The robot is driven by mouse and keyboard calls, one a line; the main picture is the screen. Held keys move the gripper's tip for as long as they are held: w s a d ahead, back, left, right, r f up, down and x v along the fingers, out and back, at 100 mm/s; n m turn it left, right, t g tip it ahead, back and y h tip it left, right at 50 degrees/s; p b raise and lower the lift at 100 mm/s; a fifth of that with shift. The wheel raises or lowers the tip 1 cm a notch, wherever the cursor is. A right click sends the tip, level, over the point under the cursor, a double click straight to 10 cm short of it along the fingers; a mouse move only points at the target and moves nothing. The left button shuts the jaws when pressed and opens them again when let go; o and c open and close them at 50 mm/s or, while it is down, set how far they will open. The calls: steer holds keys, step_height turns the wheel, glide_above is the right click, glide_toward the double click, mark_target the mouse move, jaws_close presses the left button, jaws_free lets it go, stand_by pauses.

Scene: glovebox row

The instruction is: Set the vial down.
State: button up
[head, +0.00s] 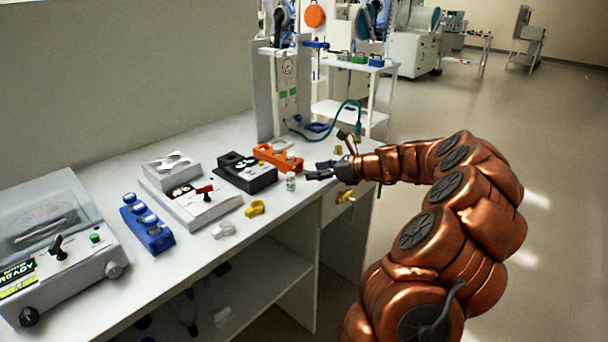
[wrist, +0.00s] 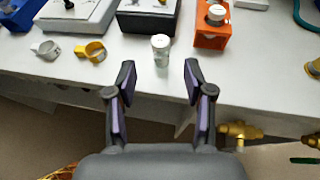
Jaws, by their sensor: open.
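The vial (head: 291,182) is small and clear with a white cap, and stands upright on the white bench near its front edge. In the wrist view the vial (wrist: 160,49) is just beyond and between my fingertips, apart from both. My gripper (head: 322,170) is open and empty, reaching in from the right just beside the vial. In the wrist view my gripper (wrist: 160,80) shows its two fingers spread wide with clear space between them.
An orange block (head: 278,158) with a white-capped vial stands behind. A black device (head: 246,171), a yellow clamp (head: 255,208), a grey clamp (head: 223,229) and a blue rack (head: 147,223) lie leftward. A brass valve (wrist: 238,132) sits below the bench edge.

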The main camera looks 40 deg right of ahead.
steer(key=s+a+r+n+g+y, duration=0.1)
steer(key=s+a+n+g, duration=0.3)
steer(key=a, duration=0.6)
steer(key=s+a+n+g+y, duration=0.15)
steer(key=s+a+n, duration=0.25)
steer(key=a+n, duration=0.45)
steer(key=s+a+r+n+g, duration=0.1)
steer(key=s+a+n+g, duration=0.25)
steer(key=a, duration=0.85)
steer(key=s+a+f+n+g+h, duration=0.2)
steer(key=s+a+n, duration=0.15)
steer(key=s, duration=0.35)
steer(key=s+a+f+n+g+h, duration=0.1)
steer(key=s+a+f+n+h, duration=0.15)
steer(key=s+n, duration=0.4)
steer(key=s+d+f+n+g+h, duration=0.1)
steer(key=s+d+n, duration=0.1)
steer(key=s, duration=0.5)
steer(key=s+d+f+n+g+h, duration=0.1)
steer(key=s+d+n+h, duration=0.1)
steer(key=s, duration=0.6)
steer(key=shift+d+f+n+h, duration=0.25)
steer(key=shift+f+n+h, duration=0.05)
steer(key=shift+n, duration=0.3)
steer(key=shift+r, duration=0.1)
